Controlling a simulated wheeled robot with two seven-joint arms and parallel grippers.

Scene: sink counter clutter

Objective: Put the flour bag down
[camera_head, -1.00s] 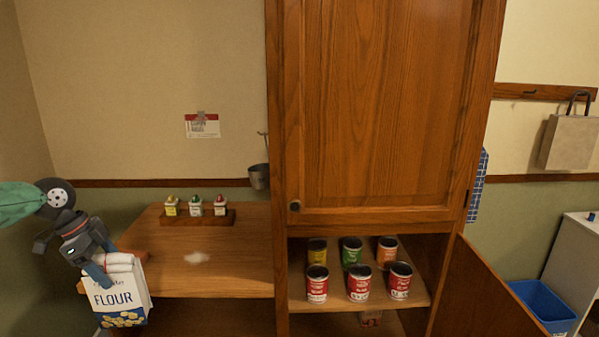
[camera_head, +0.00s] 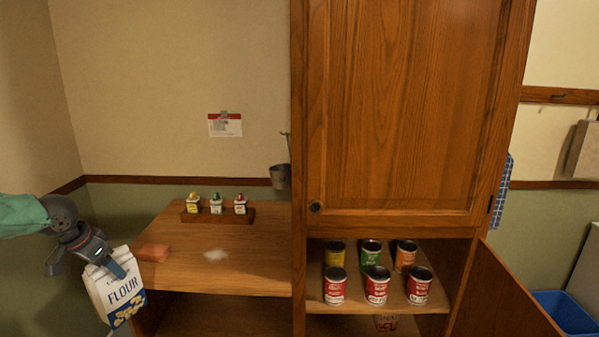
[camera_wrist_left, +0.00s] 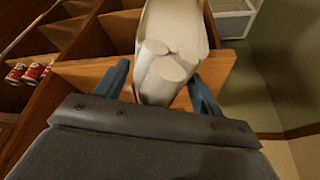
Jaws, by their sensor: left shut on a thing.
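The flour bag (camera_head: 120,297) is white with a dark blue label and yellow pictures. It hangs tilted in my left gripper (camera_head: 110,268), off the left front corner of the wooden counter (camera_head: 180,267). In the left wrist view, the pale folded top of the bag (camera_wrist_left: 168,65) sits between the two blue fingers of the gripper (camera_wrist_left: 163,85). The gripper is shut on the bag. The bag's lower part is cut off or hidden in the wrist view. My right gripper is out of view.
A rack of small spice jars (camera_head: 217,216) stands at the counter's back. A reddish-brown block (camera_head: 153,253) lies at its left edge, and a white powder patch (camera_head: 215,255) lies mid-counter. Several cans (camera_head: 376,285) fill the open cupboard shelf at right. The counter's front right is clear.

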